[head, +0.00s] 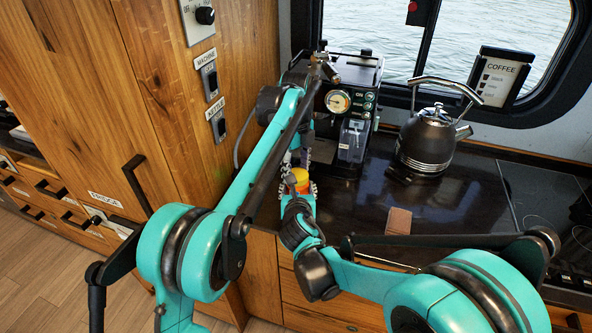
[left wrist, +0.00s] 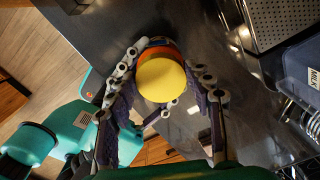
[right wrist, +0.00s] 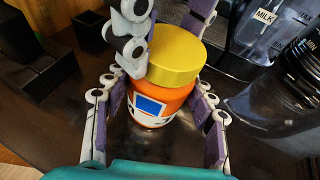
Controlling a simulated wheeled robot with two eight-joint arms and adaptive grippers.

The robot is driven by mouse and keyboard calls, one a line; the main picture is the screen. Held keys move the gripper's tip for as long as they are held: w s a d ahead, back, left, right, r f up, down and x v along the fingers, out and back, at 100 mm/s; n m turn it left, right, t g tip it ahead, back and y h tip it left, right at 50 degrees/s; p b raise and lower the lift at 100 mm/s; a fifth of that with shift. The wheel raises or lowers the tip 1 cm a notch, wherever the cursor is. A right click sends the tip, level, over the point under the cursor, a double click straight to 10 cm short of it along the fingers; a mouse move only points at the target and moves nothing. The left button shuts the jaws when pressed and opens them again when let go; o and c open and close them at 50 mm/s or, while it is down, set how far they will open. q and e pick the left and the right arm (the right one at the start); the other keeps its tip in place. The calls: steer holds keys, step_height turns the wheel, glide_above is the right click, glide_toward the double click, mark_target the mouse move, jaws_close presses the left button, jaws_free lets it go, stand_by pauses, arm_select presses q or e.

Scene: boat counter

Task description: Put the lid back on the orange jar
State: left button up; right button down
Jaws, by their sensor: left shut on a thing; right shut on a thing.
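The orange jar (right wrist: 165,102), with a blue-and-white label, stands upright on the dark counter. The yellow lid (right wrist: 177,55) is on top of its mouth, with no clear gap between them; whether it is fully seated I cannot tell. My left gripper (left wrist: 165,82) is shut on the lid, its fingers on either side of it. My right gripper (right wrist: 155,108) is shut around the jar's body, lower down. In the head view the jar (head: 302,187) is partly hidden by my arms, and the lid (head: 300,175) shows just above it.
The coffee machine (head: 338,101) and the milk container (head: 355,140) stand just behind the jar. A kettle (head: 426,140) is to the right. A brown item (head: 398,221) lies near the counter's front edge. The wooden cabinet (head: 180,110) rises close on the left.

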arm_select(q)
steer(key=m, duration=0.5)
steer(key=shift+d, duration=0.1)
steer(key=m, duration=0.5)
steer(key=shift+w+d+m, duration=0.1)
steer(key=shift+m, duration=0.2)
steer(key=o, duration=0.8)
steer(key=shift+c, duration=0.2)
steer(key=shift+r, duration=2.25)
steer(key=shift+c, duration=0.5)
